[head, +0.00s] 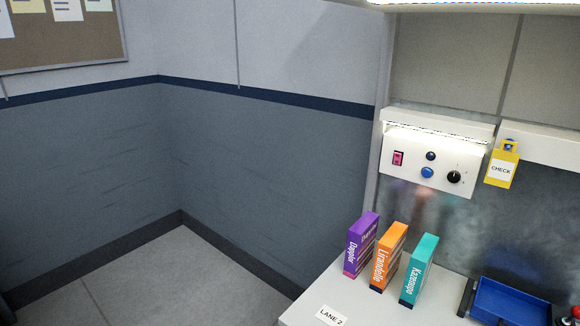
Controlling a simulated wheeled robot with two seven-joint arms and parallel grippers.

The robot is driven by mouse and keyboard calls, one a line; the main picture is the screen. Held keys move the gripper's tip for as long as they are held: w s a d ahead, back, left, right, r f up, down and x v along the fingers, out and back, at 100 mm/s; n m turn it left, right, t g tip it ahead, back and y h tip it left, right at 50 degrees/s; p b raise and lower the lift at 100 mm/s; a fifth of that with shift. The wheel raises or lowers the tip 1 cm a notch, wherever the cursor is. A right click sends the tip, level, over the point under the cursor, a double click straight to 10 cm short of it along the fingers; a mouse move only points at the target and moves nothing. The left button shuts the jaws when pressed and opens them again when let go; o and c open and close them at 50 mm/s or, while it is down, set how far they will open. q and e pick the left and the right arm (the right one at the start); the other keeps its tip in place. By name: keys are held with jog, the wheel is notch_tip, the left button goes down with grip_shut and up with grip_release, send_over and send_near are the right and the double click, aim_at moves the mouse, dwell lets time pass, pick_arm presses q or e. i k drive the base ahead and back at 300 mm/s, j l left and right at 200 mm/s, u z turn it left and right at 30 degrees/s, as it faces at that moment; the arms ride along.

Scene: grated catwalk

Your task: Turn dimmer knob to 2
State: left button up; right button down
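A white control panel (475,180) is mounted on the wall above the counter on the right. A small round black knob (453,177) sits at its right side with tiny marks around it. The marks and the knob's pointer are too small to read, so I cannot tell its setting. Left of the knob are a blue round button (427,172), a smaller dark round control (431,156) above it, and a pink-red switch (398,158). A lit lamp strip (440,136) runs along the panel's top. Neither of my grippers is in view.
Purple (360,245), orange (388,257) and teal (419,270) boxes stand on the counter (355,290) below the panel. A blue tray (510,304) lies right of them. A yellow CHECK tag (501,167) hangs right of the panel. Floor (185,275) at left is clear.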

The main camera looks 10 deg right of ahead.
aim_at(454, 176)
jog(key=z, duration=1.3)
